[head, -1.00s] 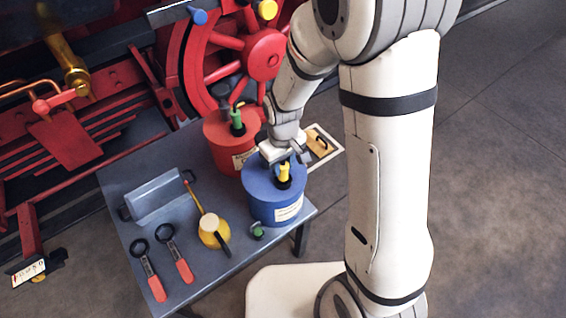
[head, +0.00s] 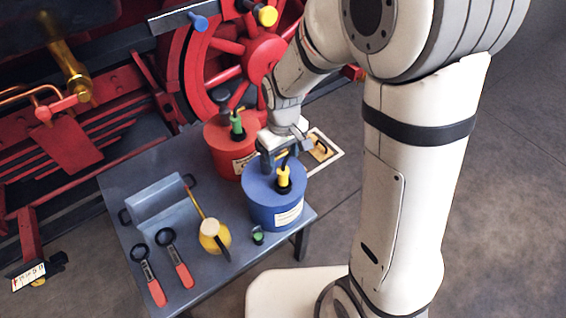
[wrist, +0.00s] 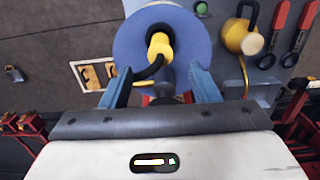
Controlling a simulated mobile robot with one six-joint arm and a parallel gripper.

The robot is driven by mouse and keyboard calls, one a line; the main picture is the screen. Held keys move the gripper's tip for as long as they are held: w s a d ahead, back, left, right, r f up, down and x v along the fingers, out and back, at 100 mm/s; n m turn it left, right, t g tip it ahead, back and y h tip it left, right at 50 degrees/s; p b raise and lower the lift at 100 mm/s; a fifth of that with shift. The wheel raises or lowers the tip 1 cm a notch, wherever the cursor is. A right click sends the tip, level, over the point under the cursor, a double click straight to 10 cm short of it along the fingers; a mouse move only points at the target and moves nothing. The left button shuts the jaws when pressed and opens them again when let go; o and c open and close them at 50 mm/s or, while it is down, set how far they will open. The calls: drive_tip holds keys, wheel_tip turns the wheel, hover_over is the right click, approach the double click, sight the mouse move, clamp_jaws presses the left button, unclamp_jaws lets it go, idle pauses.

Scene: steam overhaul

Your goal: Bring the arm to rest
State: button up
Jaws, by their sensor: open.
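My gripper (head: 279,160) is at the end of my white arm, over the back part of the blue canister at the right of the table. In the wrist view its two blue-grey fingers (wrist: 163,90) are apart, with nothing held between them. The blue canister (head: 268,208) stands upright and has a yellow fitting (head: 284,178) on its lid. In the wrist view the canister (wrist: 190,50) lies just beyond the fingertips, with the yellow fitting (wrist: 159,45) near the gap. I cannot tell whether the fingers touch the lid.
A red canister (head: 222,155) with a green fitting (head: 237,124) stands behind the blue one. A red spoked wheel (head: 262,62) stands behind.

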drive_tip(key=shift+r, duration=0.95)
drive_tip(key=s+d+r+m+t+p, duration=0.2)
drive_tip(key=s+d+r+m, duration=0.4)
drive_tip(key=s+d+r, duration=0.6)
wheel_tip(320, 180, up, 3)
drive_tip(key=shift+s+d+r+m+t+p, duration=0.15)
drive_tip(key=shift+d+m+t+p, duration=0.2)
drive_tip(key=shift+p, duration=0.25)
drive_tip(key=shift+c, duration=0.5)
